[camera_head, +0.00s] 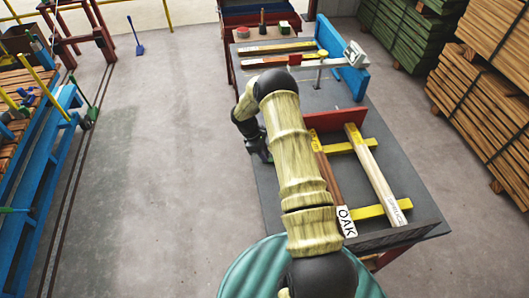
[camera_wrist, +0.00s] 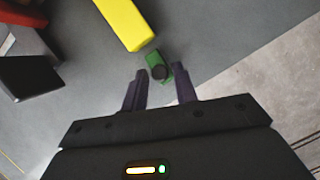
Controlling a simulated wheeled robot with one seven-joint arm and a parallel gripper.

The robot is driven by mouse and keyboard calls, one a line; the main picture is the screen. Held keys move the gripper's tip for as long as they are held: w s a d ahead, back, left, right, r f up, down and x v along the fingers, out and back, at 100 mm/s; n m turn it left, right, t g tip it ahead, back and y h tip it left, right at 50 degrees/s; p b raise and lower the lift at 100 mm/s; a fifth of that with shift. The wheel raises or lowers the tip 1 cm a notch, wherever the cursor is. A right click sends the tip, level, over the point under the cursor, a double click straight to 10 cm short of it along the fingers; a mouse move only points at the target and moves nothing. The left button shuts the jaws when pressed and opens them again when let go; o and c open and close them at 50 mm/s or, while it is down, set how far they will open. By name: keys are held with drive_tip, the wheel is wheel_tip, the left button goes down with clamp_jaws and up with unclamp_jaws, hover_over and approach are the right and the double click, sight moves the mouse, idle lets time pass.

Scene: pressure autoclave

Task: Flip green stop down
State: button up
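The green stop (camera_wrist: 153,61) shows in the wrist view as a small green block with a dark round knob on it, at the edge of the grey table top (camera_wrist: 215,35). My gripper (camera_wrist: 160,80) is open, its two dark fingers spread on either side of the stop's near end. I cannot tell whether the fingers touch it.
A yellow bar (camera_wrist: 124,22) lies just beyond the stop. In the head view, a board marked OAK (camera_head: 346,222) and a lighter board (camera_head: 376,170) rest on yellow bars right of my arm. A red plate (camera_head: 336,119) stands behind them. Open floor (camera_head: 165,170) lies left.

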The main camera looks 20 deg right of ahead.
clamp_jaws()
drive_tip(key=a+f+h+b, duration=0.1)
drive_tip(key=h+b, duration=0.1)
drive_tip(key=b, duration=0.1)
drive_tip(key=shift+w+f+g+b, duration=0.1)
drive_tip(key=shift+f+g+b, duration=0.1)
drive_tip(key=shift+g+b, duration=0.15)
drive_tip(key=shift+a+h+b, duration=0.2)
drive_tip(key=shift+h+b, duration=0.2)
drive_tip(key=shift+b, duration=0.25)
drive_tip(key=shift+w+r, duration=0.1)
drive_tip(key=shift+r, duration=0.05)
drive_tip(key=shift+o, duration=1.6)
unclamp_jaws()
drive_tip(key=shift+d, duration=0.1)
drive_tip(key=shift+a, duration=0.2)
